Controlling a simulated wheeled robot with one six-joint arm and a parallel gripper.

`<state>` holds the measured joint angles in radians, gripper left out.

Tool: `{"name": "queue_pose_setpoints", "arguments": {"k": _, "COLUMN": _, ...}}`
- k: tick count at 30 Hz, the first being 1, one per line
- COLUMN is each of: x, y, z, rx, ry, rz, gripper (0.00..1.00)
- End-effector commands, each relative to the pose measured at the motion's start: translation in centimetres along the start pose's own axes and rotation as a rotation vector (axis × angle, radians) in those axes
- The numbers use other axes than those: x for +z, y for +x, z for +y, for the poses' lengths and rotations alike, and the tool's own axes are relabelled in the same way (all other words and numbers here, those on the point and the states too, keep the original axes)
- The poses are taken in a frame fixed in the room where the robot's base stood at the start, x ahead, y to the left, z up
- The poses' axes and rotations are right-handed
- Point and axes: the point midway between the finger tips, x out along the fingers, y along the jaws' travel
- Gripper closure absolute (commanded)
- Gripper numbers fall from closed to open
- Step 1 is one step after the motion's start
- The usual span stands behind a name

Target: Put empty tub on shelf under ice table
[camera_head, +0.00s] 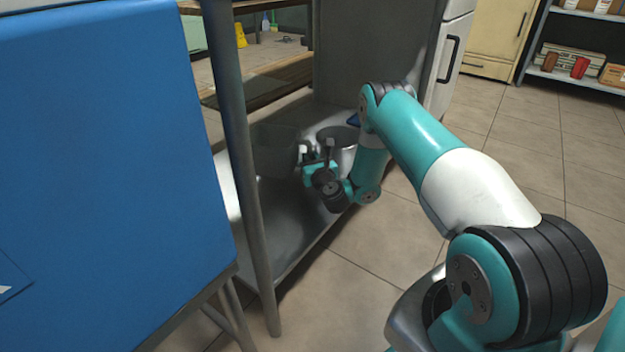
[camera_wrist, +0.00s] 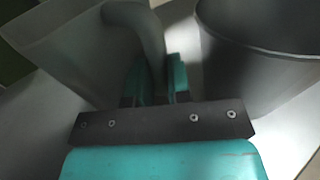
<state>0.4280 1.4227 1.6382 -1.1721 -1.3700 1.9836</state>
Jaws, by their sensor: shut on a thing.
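A grey tub (camera_head: 272,148) is at the lower metal shelf (camera_head: 262,240) under the table. It looks upright in the head view, and I cannot tell whether its base rests on the shelf. My gripper (camera_head: 316,160) is at the tub's right side. The inside of the tub is mostly dark.
A round metal bucket (camera_head: 341,143) stands on the shelf just right of the tub, close to my gripper; it also fills the right of the wrist view (camera_wrist: 262,75). A table leg (camera_head: 240,150) stands at the front. A blue box (camera_head: 110,150) blocks the left. Floor at right is clear.

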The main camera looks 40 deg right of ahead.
Motion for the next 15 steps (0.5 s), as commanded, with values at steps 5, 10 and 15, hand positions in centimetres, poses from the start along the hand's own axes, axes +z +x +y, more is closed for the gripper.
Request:
{"name": "queue_pose_setpoints", "arguments": {"k": 5, "x": -2.9, "y": 0.0, "z": 0.3, "rx": 0.004, "ry": 0.001, "rz": 0.000, "gripper": 1.00}}
{"name": "queue_pose_setpoints", "arguments": {"k": 10, "x": -4.1, "y": 0.0, "z": 0.5, "rx": 0.006, "ry": 0.001, "rz": -0.001, "gripper": 1.00}}
{"name": "queue_pose_setpoints", "arguments": {"k": 15, "x": -3.8, "y": 0.0, "z": 0.5, "rx": 0.006, "ry": 0.001, "rz": 0.000, "gripper": 1.00}}
